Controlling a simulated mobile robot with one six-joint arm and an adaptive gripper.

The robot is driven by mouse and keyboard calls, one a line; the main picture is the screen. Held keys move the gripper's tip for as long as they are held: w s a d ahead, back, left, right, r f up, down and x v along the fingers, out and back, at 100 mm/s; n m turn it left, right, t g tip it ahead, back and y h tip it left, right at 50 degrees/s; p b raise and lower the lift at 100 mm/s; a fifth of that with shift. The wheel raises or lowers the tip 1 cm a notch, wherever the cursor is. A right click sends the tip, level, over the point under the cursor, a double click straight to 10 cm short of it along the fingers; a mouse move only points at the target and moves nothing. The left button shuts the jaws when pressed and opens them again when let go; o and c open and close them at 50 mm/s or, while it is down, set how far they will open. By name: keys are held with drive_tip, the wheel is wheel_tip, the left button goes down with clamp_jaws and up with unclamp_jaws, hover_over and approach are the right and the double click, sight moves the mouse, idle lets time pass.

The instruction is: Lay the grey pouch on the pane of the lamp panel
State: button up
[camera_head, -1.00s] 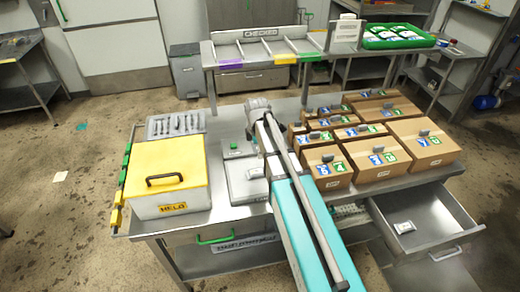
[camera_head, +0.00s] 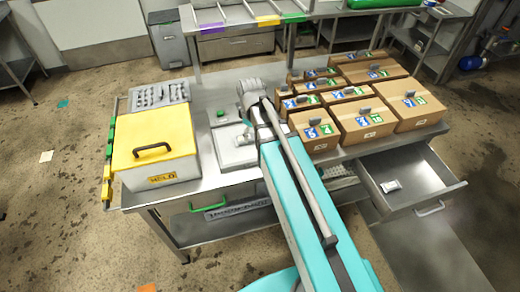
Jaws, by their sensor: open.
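A flat grey panel (camera_head: 229,156), which looks like the lamp panel, lies on the steel table right of the yellow-lidded box. A small pale item (camera_head: 243,138) shows on it, partly behind my arm; I cannot tell whether it is a pouch. A small whitish-grey packet (camera_head: 392,186) lies flat in the open drawer at the right; I cannot tell whether it is the grey pouch. My arm reaches from the bottom over the table, its far grey joint above the panel's back edge. My gripper's fingers cannot be made out.
A yellow-lidded box (camera_head: 153,153) marked HELD stands at the table's left. Several cardboard cartons (camera_head: 365,123) fill its right side. The open drawer (camera_head: 425,194) juts out at the front right. A grey tray (camera_head: 159,95) lies at the back left. A raised shelf (camera_head: 240,26) runs behind.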

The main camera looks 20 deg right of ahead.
drive_tip(key=s+m, duration=0.8)
drive_tip(key=shift+s+d+m, duration=0.25)
drive_tip(key=shift+m, duration=0.05)
idle(1.6)
